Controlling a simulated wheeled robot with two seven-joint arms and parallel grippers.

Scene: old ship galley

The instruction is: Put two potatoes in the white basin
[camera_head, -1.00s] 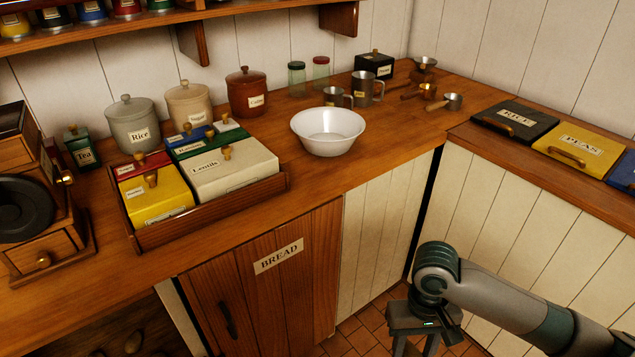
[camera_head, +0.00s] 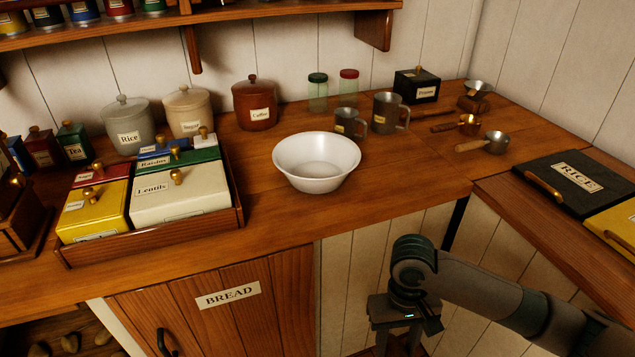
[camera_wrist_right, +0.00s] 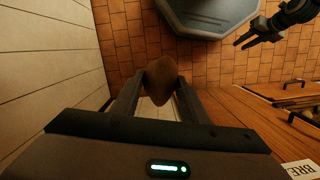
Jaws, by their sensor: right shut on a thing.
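The white basin (camera_head: 316,165) stands upright on the wooden counter in the head view, and its inside looks empty. My right gripper (camera_wrist_right: 160,88) is shut on a brown potato (camera_wrist_right: 161,75), held between its fingertips in the right wrist view. In the head view my right wrist is low in front of the counter, right of and below the basin; the fingertips and potato are out of that picture. More potatoes (camera_head: 70,343) lie in a dark opening under the counter at lower left. My left gripper (camera_wrist_right: 243,42) shows small in the wrist view, fingers apart and empty.
A wooden tray (camera_head: 160,243) of labelled boxes stands left of the basin. Metal mugs (camera_head: 388,112) and glass jars (camera_head: 317,92) stand behind it. The bread door (camera_head: 220,305) is closed below. The counter in front of the basin is clear.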

